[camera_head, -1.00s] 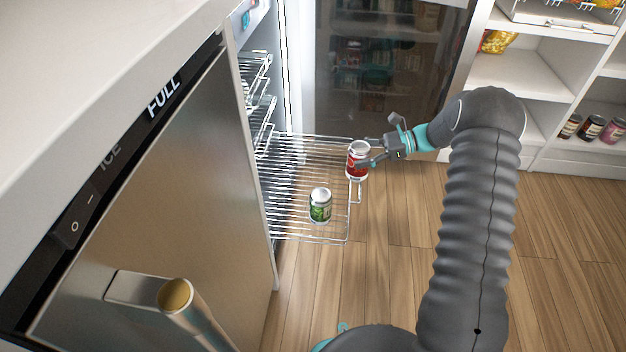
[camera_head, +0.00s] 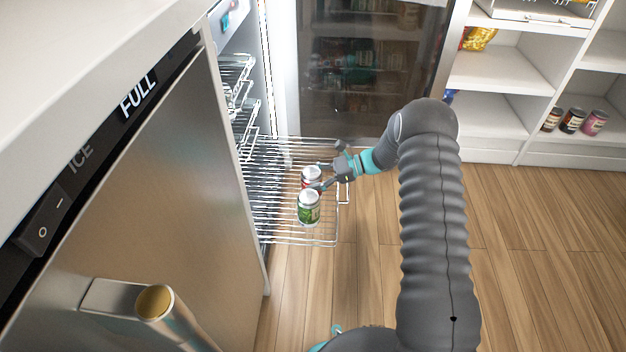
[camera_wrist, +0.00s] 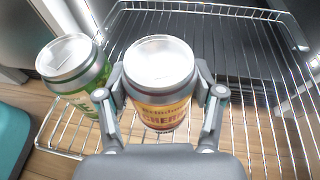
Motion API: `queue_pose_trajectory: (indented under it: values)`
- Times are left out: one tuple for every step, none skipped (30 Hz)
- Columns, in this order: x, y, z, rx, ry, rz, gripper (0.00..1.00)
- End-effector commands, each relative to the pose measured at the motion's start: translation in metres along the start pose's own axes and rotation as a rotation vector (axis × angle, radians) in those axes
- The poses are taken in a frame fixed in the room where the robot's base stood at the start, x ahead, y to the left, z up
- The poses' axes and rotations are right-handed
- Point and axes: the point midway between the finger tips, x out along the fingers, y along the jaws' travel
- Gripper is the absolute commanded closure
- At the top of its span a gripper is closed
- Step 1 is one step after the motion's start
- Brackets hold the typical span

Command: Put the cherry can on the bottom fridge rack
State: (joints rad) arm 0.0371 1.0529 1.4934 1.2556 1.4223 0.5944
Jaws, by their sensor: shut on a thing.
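The cherry can (camera_head: 311,176) is red with a silver top. In the wrist view the cherry can (camera_wrist: 160,85) stands upright between the fingers, its label partly readable. My gripper (camera_head: 324,178) is shut on it over the pulled-out bottom fridge rack (camera_head: 275,225). My gripper also shows in the wrist view (camera_wrist: 163,97). In the head view the green can partly hides the cherry can, so I cannot tell whether its base touches the wires. The rack's wires and front rail (camera_wrist: 225,11) surround the can in the wrist view.
A green can (camera_head: 309,208) stands on the rack, close beside my left finger in the wrist view (camera_wrist: 75,70). Upper racks (camera_head: 238,75) are inside the fridge. The open glass door (camera_head: 365,90) is behind. Shelves with several jars (camera_head: 572,120) stand at right.

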Motion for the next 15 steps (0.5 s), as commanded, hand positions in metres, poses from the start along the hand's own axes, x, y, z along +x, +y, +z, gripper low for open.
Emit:
queue_pose_trajectory:
  values:
    - [0.0006, -0.0007, -0.0022, -0.002, -0.001, -0.001, 0.87]
    - [0.0007, -0.0008, -0.0026, -0.003, -0.001, -0.001, 0.87]
    - [0.0006, -0.0008, -0.0025, -0.003, -0.001, -0.001, 0.87]
    - [0.0005, -0.0009, -0.0022, -0.003, -0.001, -0.001, 0.87]
    - [0.0004, -0.0009, -0.0021, -0.003, -0.001, -0.001, 0.87]
    - [0.0004, -0.0008, -0.0021, -0.003, -0.001, -0.001, 0.87]
    - [0.0004, -0.0008, -0.0021, -0.003, -0.001, -0.001, 0.87]
    - [0.0005, -0.0008, -0.0022, -0.003, -0.001, -0.001, 0.87]
    - [0.0007, -0.0008, -0.0030, -0.003, -0.001, -0.001, 0.87]
    - [0.0010, -0.0008, -0.0039, -0.003, -0.001, -0.001, 0.87]
    - [0.0013, -0.0007, -0.0049, -0.002, -0.001, -0.001, 0.87]
    - [0.0016, -0.0005, -0.0059, -0.002, 0.000, -0.001, 0.31]
    - [0.0014, -0.0006, -0.0052, -0.002, 0.000, -0.001, 0.23]
    - [0.0014, -0.0005, -0.0051, -0.002, 0.000, -0.001, 0.23]
    - [0.0014, -0.0005, -0.0051, -0.002, 0.000, -0.001, 0.23]
